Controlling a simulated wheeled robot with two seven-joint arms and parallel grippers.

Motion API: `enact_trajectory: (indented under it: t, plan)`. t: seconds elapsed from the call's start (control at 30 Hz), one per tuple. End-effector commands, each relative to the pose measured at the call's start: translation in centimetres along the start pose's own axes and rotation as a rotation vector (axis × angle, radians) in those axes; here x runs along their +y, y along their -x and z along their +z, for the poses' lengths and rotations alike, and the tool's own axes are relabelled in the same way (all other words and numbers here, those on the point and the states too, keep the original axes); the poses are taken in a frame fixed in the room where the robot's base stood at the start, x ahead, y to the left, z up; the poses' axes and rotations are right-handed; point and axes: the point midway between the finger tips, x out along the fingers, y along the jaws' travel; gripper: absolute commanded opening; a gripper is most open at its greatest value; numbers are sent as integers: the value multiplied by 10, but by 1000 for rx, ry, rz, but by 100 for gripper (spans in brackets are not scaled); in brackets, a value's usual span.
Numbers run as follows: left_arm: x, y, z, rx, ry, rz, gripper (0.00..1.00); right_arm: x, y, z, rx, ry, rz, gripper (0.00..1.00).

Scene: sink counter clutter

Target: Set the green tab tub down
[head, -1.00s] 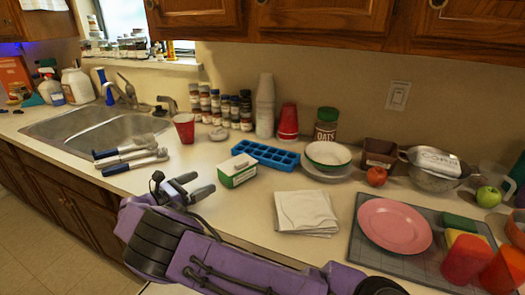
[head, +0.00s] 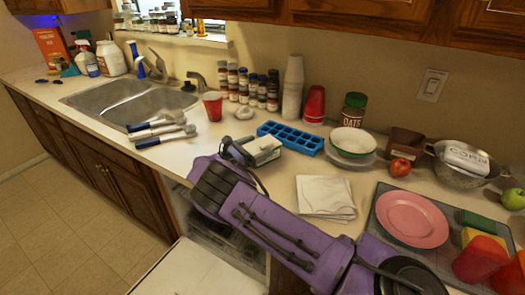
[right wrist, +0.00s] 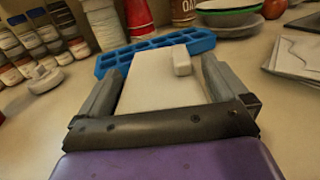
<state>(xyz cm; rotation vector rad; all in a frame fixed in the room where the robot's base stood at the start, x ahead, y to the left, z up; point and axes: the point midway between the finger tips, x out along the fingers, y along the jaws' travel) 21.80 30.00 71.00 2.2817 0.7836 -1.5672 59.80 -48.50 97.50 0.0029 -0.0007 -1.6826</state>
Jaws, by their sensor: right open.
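The green tab tub (head: 266,144) is a small white box on the counter, just in front of the blue ice tray. Its pale top (right wrist: 155,85), with a small raised white tab, fills the middle of the right wrist view; the green side is mostly hidden. My right gripper (head: 259,151) is open around the tub. In the right wrist view its fingers (right wrist: 162,72) stand on either side of the tub, and thin gaps seem to show. The tub appears to rest on the counter, but its underside is hidden. My left gripper is not in view.
The blue ice tray (head: 291,138) lies close behind the tub. A red cup (head: 213,106), spice jars (head: 254,90) and a small white object (head: 244,113) stand nearby. A folded napkin (head: 325,197) lies to the right.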

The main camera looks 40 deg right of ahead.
Motion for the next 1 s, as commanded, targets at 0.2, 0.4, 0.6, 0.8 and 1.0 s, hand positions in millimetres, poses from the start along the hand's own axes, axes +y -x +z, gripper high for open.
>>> enact_trajectory:
  t: [0.2,0.4,0.6,0.8,1.0]
  plan:
    - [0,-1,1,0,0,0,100,0,1,-1,0,0,1,67]
    - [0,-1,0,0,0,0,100,0,1,0,-1,0,1,52]
    - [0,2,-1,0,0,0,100,0,1,4,-1,0,0,52]
    - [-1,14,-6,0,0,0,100,-1,-2,26,-1,0,-3,52]
    - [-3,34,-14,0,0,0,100,-8,3,52,-2,2,-7,52]
